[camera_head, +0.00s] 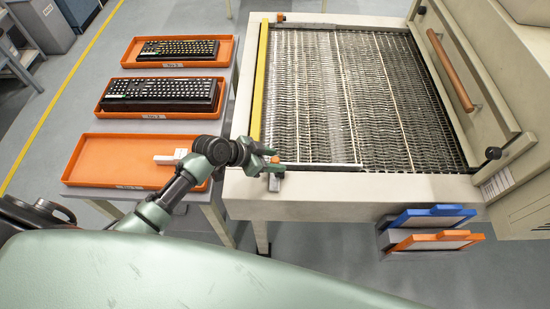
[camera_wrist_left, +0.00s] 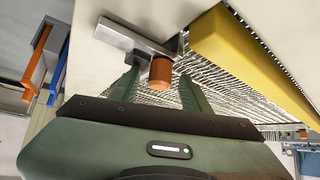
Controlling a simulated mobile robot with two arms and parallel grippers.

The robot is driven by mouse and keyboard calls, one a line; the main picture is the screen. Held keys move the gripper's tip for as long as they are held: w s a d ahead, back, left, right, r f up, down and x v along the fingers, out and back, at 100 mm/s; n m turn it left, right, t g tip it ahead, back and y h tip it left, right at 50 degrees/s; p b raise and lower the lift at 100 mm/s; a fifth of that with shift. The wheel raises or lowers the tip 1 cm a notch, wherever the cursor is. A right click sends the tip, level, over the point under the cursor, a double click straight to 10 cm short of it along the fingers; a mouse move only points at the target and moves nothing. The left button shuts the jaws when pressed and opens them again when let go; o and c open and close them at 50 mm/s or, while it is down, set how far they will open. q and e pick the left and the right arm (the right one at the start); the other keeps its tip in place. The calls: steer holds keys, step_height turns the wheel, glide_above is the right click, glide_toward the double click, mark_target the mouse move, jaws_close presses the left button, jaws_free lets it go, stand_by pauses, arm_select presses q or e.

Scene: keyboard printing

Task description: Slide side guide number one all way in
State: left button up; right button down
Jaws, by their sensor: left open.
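A yellow bar (camera_head: 260,80), apparently the side guide, runs along the left edge of the mesh conveyor bed (camera_head: 350,90); it also shows in the left wrist view (camera_wrist_left: 240,50). A silver block (camera_wrist_left: 128,37) with a brown-orange knob (camera_wrist_left: 160,73) sits near the bar's near end. My left gripper (camera_head: 272,162) is at the bed's front left corner. In the left wrist view its two green fingers (camera_wrist_left: 160,84) are open, one on each side of the knob; I cannot tell whether they touch it. My right gripper is out of view.
Orange trays stand left of the machine; two hold black keyboards (camera_head: 178,48) (camera_head: 160,94), and the nearest tray (camera_head: 110,160) holds a small pale item. A blue-handled screen (camera_head: 433,215) and an orange-handled one (camera_head: 435,239) hang on the machine's front. A hinged lid (camera_head: 460,60) stands at right.

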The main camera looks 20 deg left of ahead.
arm_select(q)
steer(key=shift+w+d+f, duration=0.15)
steer(key=shift+f, duration=0.1)
jaws_close()
stand_by(1.4)
